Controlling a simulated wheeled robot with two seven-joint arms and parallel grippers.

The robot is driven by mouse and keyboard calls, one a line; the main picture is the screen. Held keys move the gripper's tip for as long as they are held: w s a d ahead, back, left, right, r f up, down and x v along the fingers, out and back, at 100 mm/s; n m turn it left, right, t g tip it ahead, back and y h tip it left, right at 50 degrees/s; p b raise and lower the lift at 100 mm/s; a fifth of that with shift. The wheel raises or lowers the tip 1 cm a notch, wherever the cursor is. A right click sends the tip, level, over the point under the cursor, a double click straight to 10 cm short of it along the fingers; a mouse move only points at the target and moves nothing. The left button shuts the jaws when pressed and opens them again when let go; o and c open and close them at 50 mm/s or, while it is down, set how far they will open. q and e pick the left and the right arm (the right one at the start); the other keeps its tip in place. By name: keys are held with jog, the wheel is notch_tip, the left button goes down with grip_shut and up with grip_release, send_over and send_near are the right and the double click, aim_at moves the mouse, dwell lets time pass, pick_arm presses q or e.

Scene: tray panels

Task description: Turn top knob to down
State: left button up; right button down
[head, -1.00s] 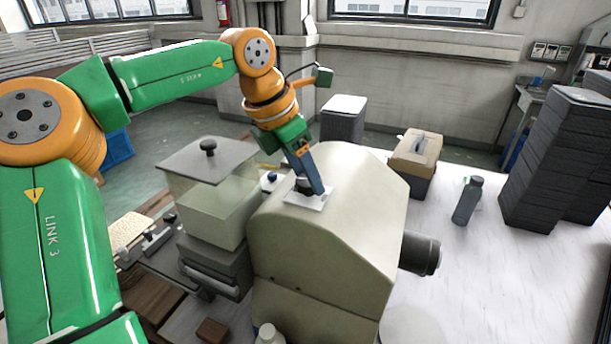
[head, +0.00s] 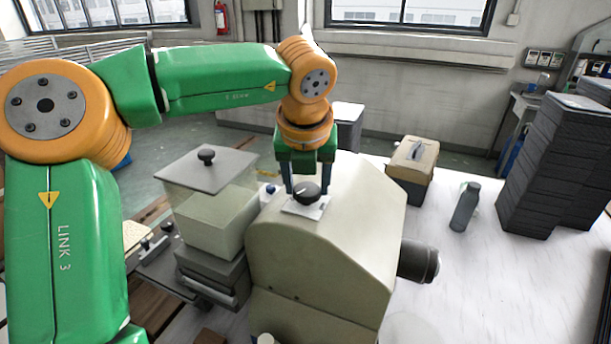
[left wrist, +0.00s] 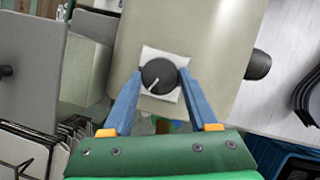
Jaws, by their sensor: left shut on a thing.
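The top knob (head: 307,192) is a round black dial with a white pointer line. It sits on a white square plate (head: 308,209) on top of the cream machine housing (head: 330,255). In the left wrist view the knob (left wrist: 158,76) has its pointer towards the lower left of the picture. My left gripper (head: 306,190) reaches down onto the knob. In the left wrist view its two blue fingers (left wrist: 160,78) are on either side of the knob, shut on it. My right gripper is not in view.
A clear bin with a grey lid (head: 205,168) stands left of the housing. A toolbox (head: 411,165), a dark bottle (head: 465,206) and stacked black trays (head: 555,155) stand to the right. The white table (head: 490,275) is clear at the front right.

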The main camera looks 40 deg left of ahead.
pick_arm(q)
jog(key=n, duration=0.2)
jog(key=shift+d+n+g+y, duration=0.1)
jog(key=shift+n+g+y, duration=0.2)
jog(key=shift+n+g, duration=0.1)
jog(key=shift+w+d+f+n+g+y+p, duration=0.15)
jog(key=shift+n+g+y, duration=0.15)
jog(key=shift+n, duration=0.8)
jog(key=shift+a+r+n+g+y+p, duration=0.15)
jog(key=shift+n+g, duration=0.25)
jog(key=shift+n, duration=0.7)
jog(key=shift+d+f, duration=0.1)
jog(key=o, duration=1.4)
